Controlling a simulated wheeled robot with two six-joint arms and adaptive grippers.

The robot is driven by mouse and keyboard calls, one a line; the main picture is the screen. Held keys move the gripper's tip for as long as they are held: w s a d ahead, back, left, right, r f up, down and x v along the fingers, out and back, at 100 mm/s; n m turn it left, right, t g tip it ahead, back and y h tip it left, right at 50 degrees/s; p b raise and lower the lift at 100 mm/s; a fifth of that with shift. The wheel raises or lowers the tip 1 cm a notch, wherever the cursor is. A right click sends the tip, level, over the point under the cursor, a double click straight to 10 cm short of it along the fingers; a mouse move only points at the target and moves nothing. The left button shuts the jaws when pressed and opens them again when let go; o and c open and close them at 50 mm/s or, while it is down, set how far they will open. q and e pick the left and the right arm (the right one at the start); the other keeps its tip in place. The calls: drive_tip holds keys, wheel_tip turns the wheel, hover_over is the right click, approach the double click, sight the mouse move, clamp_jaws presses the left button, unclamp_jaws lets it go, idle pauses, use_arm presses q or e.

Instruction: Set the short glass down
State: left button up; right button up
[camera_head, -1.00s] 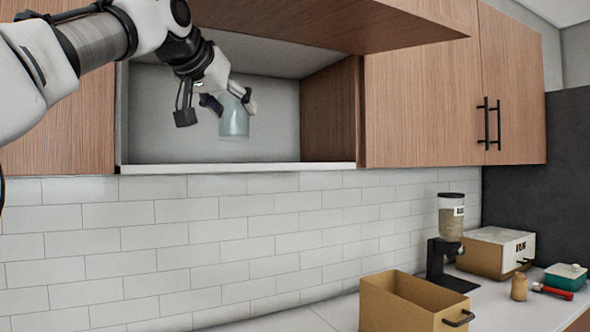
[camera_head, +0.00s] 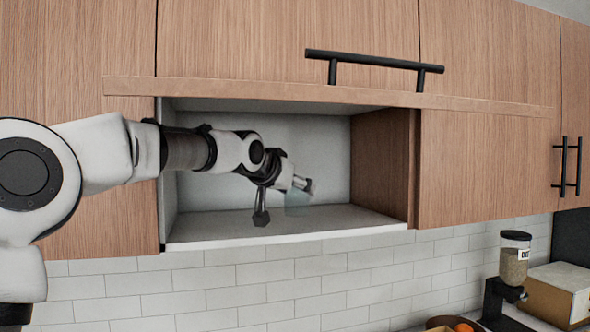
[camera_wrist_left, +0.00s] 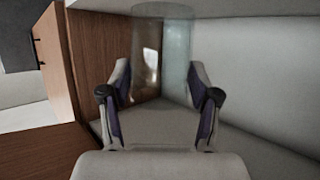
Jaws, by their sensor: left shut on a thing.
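The short glass (camera_head: 297,204) is a small, clear, bluish tumbler inside the open wall cabinet. My left gripper (camera_head: 303,187) reaches in from the left and is shut on it. In the left wrist view, the glass (camera_wrist_left: 163,50) stands out between the two fingers (camera_wrist_left: 160,105). The cabinet's floor (camera_head: 345,222) is a pale board just below the glass; I cannot tell whether they touch. My right gripper is not in view.
The cabinet's wooden right side wall (camera_head: 380,165) stands to the right of the glass. A raised door with a black handle (camera_head: 375,63) hangs above the opening. A dispenser (camera_head: 514,262) and a box (camera_head: 562,290) are on the counter below right. The visible shelf is otherwise empty.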

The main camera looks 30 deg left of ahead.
use_arm(q)
drive_tip(key=w+a+f+p, duration=0.1)
drive_tip(key=w+f, duration=0.1)
drive_tip(key=w+a+f+p, duration=0.1)
drive_tip(key=w+a+f, duration=0.1)
drive_tip(key=shift+w+a, duration=0.1)
drive_tip(key=shift+w, duration=0.2)
drive_tip(key=shift+s, duration=0.3)
drive_tip(key=shift+f, duration=0.15)
drive_tip(key=o, duration=1.2)
drive_tip(key=shift+o, duration=0.4)
drive_tip(key=shift+w, duration=0.15)
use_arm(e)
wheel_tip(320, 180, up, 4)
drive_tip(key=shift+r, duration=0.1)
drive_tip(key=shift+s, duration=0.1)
